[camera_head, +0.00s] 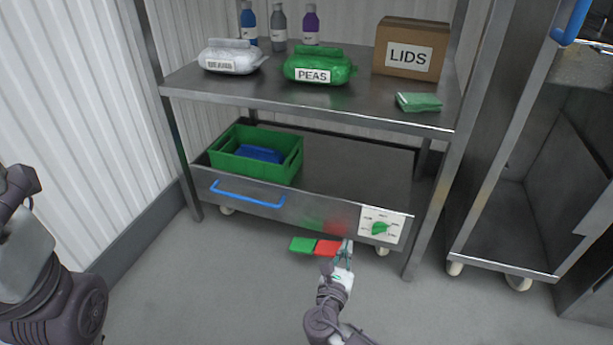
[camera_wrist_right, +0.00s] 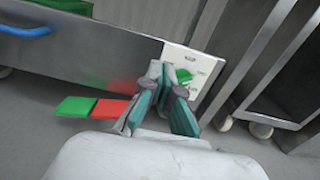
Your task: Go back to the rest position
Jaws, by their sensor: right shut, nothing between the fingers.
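My right gripper (camera_head: 346,246) is in front of the lower drawer of a metal shelf unit, just below the white dial panel (camera_head: 382,226) with its green knob. Its fingers are shut and empty; they also show in the right wrist view (camera_wrist_right: 167,72), where they overlap part of the panel. I cannot tell how close the fingertips are to the drawer front. On the left, part of my left arm shows, but its gripper is out of the picture.
The drawer has a blue handle (camera_head: 247,194) and holds a green crate (camera_head: 228,165). A green square (camera_head: 303,244) and a red square (camera_head: 326,247) show beside my right gripper. A wheeled metal cabinet (camera_head: 500,227) stands at right.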

